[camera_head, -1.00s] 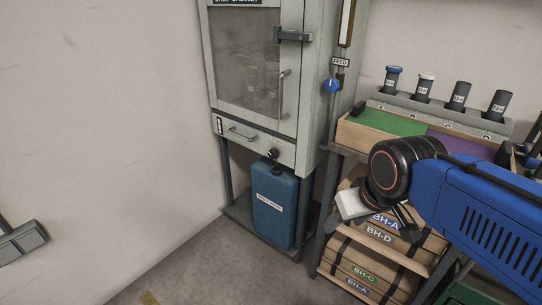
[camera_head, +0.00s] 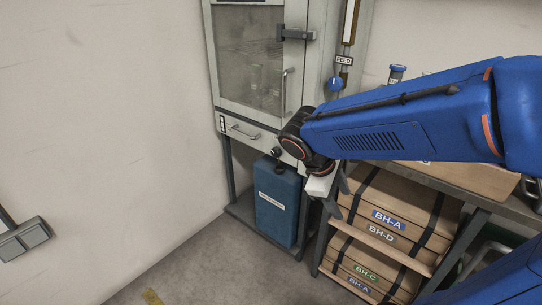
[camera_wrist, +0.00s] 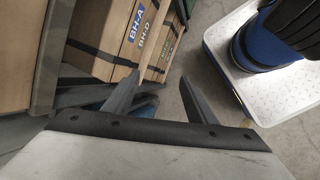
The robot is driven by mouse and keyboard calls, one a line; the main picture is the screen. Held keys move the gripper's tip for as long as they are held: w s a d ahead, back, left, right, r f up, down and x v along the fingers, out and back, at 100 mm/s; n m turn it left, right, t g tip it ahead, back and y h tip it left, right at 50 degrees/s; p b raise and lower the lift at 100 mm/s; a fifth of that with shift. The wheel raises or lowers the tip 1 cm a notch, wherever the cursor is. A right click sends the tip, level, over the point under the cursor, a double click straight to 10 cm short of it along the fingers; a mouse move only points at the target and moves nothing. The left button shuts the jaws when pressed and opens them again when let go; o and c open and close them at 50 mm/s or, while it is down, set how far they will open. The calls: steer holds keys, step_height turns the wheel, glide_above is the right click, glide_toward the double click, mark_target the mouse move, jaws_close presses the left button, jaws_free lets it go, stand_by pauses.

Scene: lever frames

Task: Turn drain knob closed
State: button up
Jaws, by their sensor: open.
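A small black knob (camera_head: 276,152) sits on the lower front of the grey cabinet (camera_head: 262,131), just above a blue container (camera_head: 276,205). I take it for the drain knob; any label on it is too small to read. My gripper (camera_head: 341,196) is open and empty. It points down, to the right of the knob and lower than it, apart from it, in front of the shelf with boxes. In the wrist view my gripper (camera_wrist: 160,80) shows its two fingers spread with nothing between them. The knob does not show in that view.
A blue knob (camera_head: 335,83) under a FEED label is on the cabinet's right side. Boxes marked BH (camera_head: 388,219) fill the shelf rack (camera_head: 465,245) close to my gripper. My blue arm hides much of the bench top.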

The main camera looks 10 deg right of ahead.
steer(key=w+a+n+h, duration=0.2)
steer(key=w+n+h, duration=0.1)
steer(key=w+n, duration=0.3)
steer(key=n+t+h, duration=0.6)
steer(key=n+t, duration=0.4)
steer(key=n, duration=0.3)
glide_toward(274, 152)
steer(key=x, duration=0.8)
steer(key=shift+f, duration=0.1)
steer(key=c, duration=1)
